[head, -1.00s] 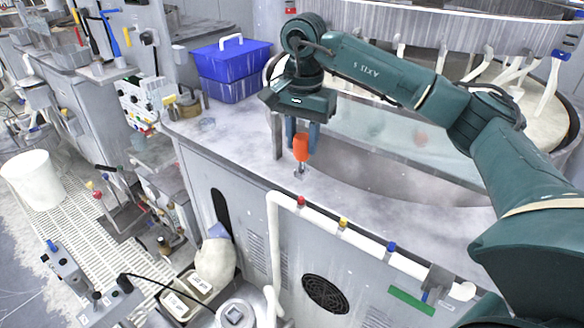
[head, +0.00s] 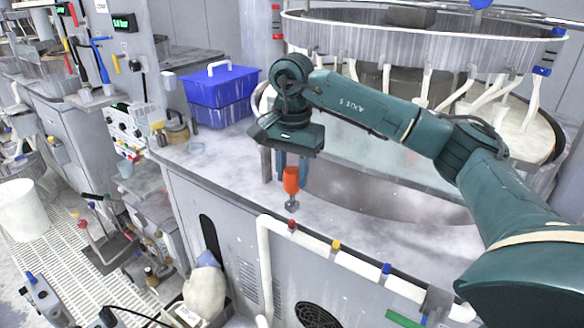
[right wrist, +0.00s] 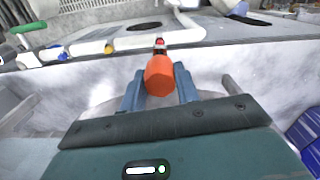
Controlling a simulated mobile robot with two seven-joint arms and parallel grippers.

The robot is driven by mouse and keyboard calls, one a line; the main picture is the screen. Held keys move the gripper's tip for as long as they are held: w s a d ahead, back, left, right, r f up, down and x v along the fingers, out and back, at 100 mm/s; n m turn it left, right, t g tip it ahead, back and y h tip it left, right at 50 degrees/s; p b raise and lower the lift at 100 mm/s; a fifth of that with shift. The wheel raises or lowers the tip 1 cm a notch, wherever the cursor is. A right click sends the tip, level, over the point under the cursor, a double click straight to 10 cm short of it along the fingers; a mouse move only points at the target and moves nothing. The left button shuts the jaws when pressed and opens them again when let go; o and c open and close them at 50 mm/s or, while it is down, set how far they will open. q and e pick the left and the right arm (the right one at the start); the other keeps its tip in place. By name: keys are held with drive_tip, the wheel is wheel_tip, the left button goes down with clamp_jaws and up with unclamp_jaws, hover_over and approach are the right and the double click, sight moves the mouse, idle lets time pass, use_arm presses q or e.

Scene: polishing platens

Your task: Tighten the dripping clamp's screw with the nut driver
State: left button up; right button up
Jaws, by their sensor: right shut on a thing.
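My right gripper (head: 291,172) is shut on the orange handle of the nut driver (head: 291,181) above the front of the grey worktop. The driver hangs about upright, its metal end down, just behind the red-topped fitting (head: 291,225); contact cannot be told. In the right wrist view the orange handle (right wrist: 159,76) sits between the blue fingers (right wrist: 160,92). A white pipe (head: 312,240) along the front edge bears red, yellow (head: 336,245) and blue (head: 387,268) fittings. I cannot make out a drip or which clamp drips. My left gripper is not in view.
A blue lidded box (head: 222,92) stands at the back left of the worktop (head: 215,150). A large round polishing machine with a ribbed rim (head: 420,55) and white hoses stands behind my right arm.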

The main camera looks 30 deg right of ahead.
sight(292, 191)
wheel_tip(292, 191, down, 2)
drive_tip(key=shift+f+b, duration=0.1)
drive_tip(key=shift+b, duration=0.4)
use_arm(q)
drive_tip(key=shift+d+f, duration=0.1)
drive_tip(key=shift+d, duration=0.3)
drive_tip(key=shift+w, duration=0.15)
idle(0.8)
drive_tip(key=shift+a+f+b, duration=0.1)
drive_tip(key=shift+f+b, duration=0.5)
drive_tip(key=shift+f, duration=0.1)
use_arm(e)
drive_tip(key=shift+f, duration=1)
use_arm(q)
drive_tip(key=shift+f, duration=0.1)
use_arm(e)
drive_tip(key=shift+f, duration=0.3)
drive_tip(key=o, duration=1.2)
